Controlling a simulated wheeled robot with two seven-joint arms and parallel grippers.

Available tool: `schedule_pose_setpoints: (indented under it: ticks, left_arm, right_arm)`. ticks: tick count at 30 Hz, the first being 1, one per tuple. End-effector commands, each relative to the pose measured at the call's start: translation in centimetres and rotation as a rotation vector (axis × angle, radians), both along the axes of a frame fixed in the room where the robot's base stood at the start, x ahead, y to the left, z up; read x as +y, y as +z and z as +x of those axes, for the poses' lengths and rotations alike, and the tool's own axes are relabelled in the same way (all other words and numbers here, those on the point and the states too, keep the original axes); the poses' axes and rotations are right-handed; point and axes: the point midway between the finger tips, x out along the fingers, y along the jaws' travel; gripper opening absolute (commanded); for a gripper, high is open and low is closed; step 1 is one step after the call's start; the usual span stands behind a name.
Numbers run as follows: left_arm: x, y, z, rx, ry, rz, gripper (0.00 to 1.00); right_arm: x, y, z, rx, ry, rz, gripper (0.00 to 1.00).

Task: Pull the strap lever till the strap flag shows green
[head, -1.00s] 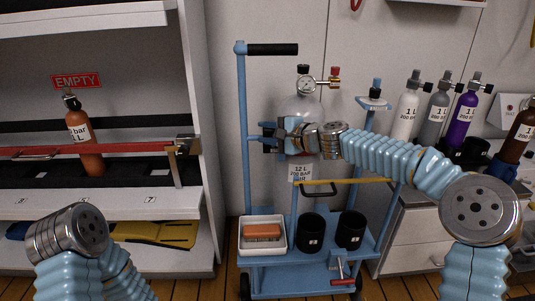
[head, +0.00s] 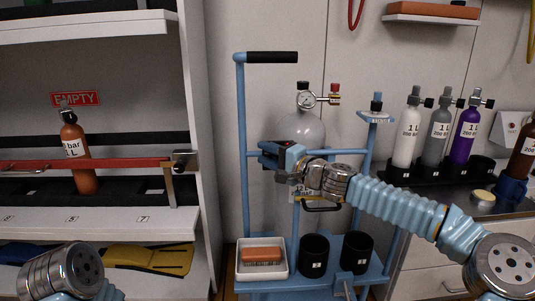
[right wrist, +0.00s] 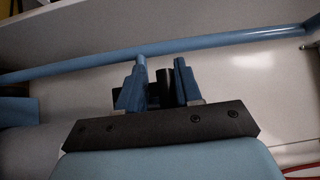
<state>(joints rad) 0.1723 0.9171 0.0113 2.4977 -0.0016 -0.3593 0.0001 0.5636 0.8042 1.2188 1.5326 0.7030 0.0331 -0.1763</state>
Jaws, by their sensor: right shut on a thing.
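My right gripper (head: 268,156) is at the blue upright on the left side of the cart, in front of the large grey cylinder (head: 302,130). In the right wrist view its two blue fingers (right wrist: 163,84) are closed around a dark upright piece (right wrist: 165,88), which looks like the strap lever's grip. The lever's other parts are hidden behind the gripper and wrist. I cannot make out the strap flag or its colour. My left gripper is out of view; only left arm links show at the bottom left.
The blue cart (head: 240,110) carries a white tray (head: 263,273) and two black cups (head: 314,256). Shelves with a red bar (head: 90,163) and an orange cylinder (head: 76,150) stand left. A counter with small cylinders (head: 467,120) stands right.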

Motion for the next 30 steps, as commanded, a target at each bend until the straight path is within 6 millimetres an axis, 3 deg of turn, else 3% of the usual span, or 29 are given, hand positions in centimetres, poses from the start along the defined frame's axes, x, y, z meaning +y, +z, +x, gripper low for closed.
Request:
schedule_pose_setpoints:
  ticks: [10, 11, 15, 24, 30]
  left_arm:
    - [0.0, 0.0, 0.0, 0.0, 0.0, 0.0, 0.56]
    - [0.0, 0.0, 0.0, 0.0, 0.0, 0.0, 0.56]
    - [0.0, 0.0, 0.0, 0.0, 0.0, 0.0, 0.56]
    - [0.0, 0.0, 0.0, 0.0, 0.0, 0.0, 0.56]
    - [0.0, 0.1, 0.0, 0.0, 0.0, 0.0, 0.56]
  right_arm:
    - [-0.6, -0.3, 0.4, -0.001, -0.018, -0.004, 0.0]
    - [-0.6, -0.3, 0.4, 0.0, -0.018, -0.004, 0.39]
    - [-0.5, -0.2, 0.3, -0.001, -0.014, -0.003, 0.59]
    - [-0.4, 0.0, 0.1, -0.001, -0.008, -0.001, 0.59]
    - [-2.3, -0.1, -1.6, -0.001, -0.01, -0.002, 0.59]
